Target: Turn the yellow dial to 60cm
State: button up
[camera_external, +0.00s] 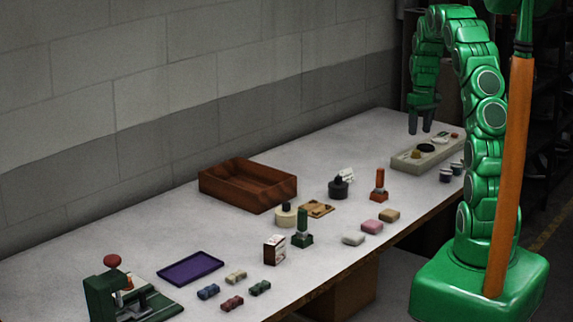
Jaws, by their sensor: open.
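A grey-beige panel (440,156) lies at the far right end of the long table. A small yellow knob (416,154), which looks like the yellow dial, is on its left part beside a dark round piece. Its markings and pointer are too small to read. My gripper (420,130) hangs from the green arm with its dark fingers pointing down. It is open and empty, above the panel near the yellow dial. The fingertips look apart from the dial, but the exact gap cannot be told.
A wooden tray (248,185) stands by the wall. A dark round object (338,188), a red-handled stamp (379,186), small jars (446,174) and several coloured blocks are spread on the table. A green press (120,292) and purple tray (191,268) are front left. Bare tabletop lies behind the panel.

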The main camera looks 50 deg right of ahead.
aim_at(416, 151)
notch_tip(416, 151, down, 8)
jog(key=shift+a+r, duration=0.15)
jog(key=shift+r, duration=0.1)
grip_shut()
dwell(0.4)
jog(key=shift+m, duration=0.4)
jog(key=m, duration=0.3)
jog(key=shift+a+m, duration=0.1)
jog(key=shift+m, duration=0.3)
jog(key=m, duration=0.5)
jog(key=shift+w, duration=0.15)
jog(key=shift+m, duration=0.3)
